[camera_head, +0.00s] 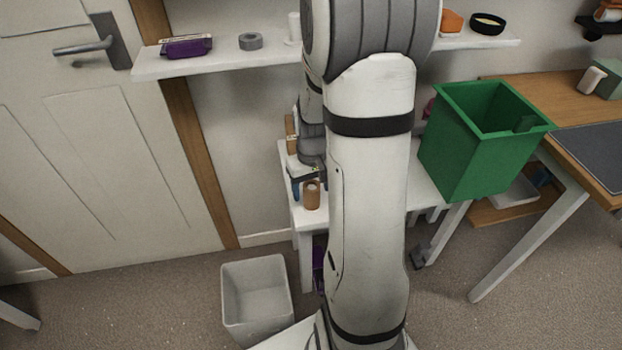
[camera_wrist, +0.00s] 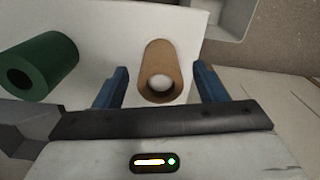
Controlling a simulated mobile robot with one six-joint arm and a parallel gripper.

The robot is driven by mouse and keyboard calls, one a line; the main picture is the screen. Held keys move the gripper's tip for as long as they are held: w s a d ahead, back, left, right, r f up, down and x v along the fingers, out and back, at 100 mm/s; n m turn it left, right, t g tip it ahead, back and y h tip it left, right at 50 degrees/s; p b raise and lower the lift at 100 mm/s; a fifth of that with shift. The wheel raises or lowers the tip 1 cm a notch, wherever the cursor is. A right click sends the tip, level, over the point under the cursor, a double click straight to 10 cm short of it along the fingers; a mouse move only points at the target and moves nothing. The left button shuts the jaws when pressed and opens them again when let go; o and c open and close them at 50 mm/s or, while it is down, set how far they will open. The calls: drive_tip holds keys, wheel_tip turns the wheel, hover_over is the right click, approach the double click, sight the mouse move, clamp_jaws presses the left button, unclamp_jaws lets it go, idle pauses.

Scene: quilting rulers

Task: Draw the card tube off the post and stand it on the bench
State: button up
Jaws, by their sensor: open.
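The brown card tube (camera_head: 312,196) stands upright near the left front of the white bench (camera_head: 298,216). In the wrist view, the card tube (camera_wrist: 155,62) shows its open end towards the camera. A pale round shape shows inside its bore; I cannot tell how far the post reaches within. My gripper (camera_wrist: 160,70) is open, with one blue finger on each side of the tube and gaps between them. In the head view, my gripper (camera_head: 308,186) is beside the tube's top, partly hidden by my arm.
A dark green tube (camera_wrist: 40,68) stands left of the card tube in the wrist view. A green bin (camera_head: 468,150) is at the right. A pale waste bin (camera_head: 256,300) stands on the floor. A wall shelf (camera_head: 225,62) holds small items. My arm hides the bench's middle.

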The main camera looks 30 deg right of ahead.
sight(312, 195)
drive_tip(key=shift+f+b, duration=0.3)
drive_tip(key=shift+f, duration=1.4)
drive_tip(key=c, duration=1.2)
drive_tip(key=shift+r, duration=0.15)
